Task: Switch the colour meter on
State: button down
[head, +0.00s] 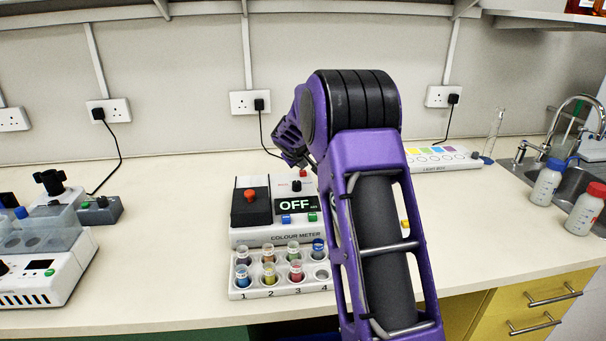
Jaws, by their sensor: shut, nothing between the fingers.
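The colour meter (240,236) stands on the bench in the middle of the head view. Its screen (296,205) reads OFF. It has a black lid with a red knob (250,195) at left, blue and green buttons under the screen, and a small dark control (296,185) and a red part (303,173) at the back. My arm hides its right side. My gripper (307,163) is shut and empty, pointing down above the meter's back edge near the red part. I cannot tell whether it touches it.
A rack (243,293) of several coloured tubes stands in front of the meter. A white machine (45,275) is at left. A white panel with coloured squares (440,157), a cylinder (493,133), two bottles (546,184) and a sink are at right. Bench is clear left of the meter.

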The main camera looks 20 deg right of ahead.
jog(key=shift+f+b, duration=0.45)
jog(key=shift+b, duration=0.1)
dwell(0.7)
jog(key=shift+r+p, duration=0.6)
jog(key=shift+r, duration=0.3)
notch_tip(320, 180, up, 6)
jog(key=p, duration=0.4)
dwell(0.4)
